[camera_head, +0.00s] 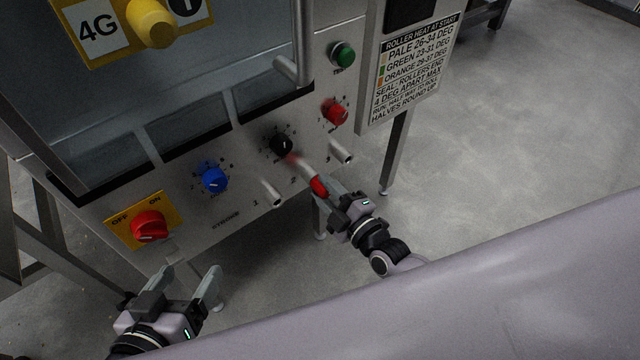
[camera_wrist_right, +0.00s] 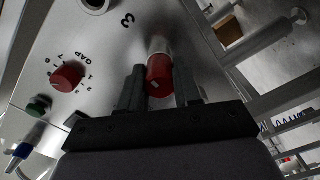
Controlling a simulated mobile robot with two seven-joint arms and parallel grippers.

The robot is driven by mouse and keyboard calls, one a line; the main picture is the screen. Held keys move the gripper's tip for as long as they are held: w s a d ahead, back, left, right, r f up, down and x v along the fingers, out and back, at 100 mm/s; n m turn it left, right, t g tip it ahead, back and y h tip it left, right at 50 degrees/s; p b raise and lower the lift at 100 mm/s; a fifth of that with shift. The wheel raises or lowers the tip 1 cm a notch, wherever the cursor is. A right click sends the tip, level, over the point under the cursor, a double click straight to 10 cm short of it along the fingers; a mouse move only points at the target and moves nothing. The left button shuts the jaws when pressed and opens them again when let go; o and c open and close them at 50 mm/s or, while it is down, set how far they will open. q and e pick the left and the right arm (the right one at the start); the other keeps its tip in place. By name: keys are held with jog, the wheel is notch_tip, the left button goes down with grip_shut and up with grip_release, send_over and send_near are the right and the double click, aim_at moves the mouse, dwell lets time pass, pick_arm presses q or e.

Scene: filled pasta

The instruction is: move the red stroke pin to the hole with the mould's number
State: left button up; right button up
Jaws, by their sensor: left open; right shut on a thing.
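The red stroke pin (camera_head: 319,187) is at the mouth of the middle steel tube (camera_head: 306,171), beside the mark 2 in the STROKE row. My right gripper (camera_head: 326,192) is shut on it. In the right wrist view the red pin (camera_wrist_right: 158,75) sits between the fingers, in line with the steel tube; how deep it goes is hidden. The tubes at 1 (camera_head: 271,194) and 3 (camera_head: 341,153) show no red pin. A yellow plate (camera_head: 105,58) at top carries a 4G card and a partly cut-off black disc with a white mark. My left gripper (camera_head: 195,278) is open and empty, below the panel.
The panel also bears a red OFF/ON switch (camera_head: 150,226), a blue knob (camera_head: 214,180), a black knob (camera_head: 281,145), a red knob (camera_head: 336,113) and a green button (camera_head: 342,54). A roller-heat sign (camera_head: 415,65) hangs at right. The floor at right is clear.

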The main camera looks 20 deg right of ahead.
pick_arm(q)
jog(key=shift+a+r+p, duration=0.1)
jog(key=shift+r+p, duration=0.35)
pick_arm(e)
jog(key=shift+s+d, duration=0.2)
jog(key=shift+s, duration=0.4)
dwell(0.4)
jog(key=shift+s+d, duration=0.15)
jog(key=shift+s, duration=0.25)
pick_arm(q)
jog(key=shift+r+p, duration=1.25)
pick_arm(e)
jog(key=shift+v, duration=2.3)
jog(key=shift+s, duration=0.1)
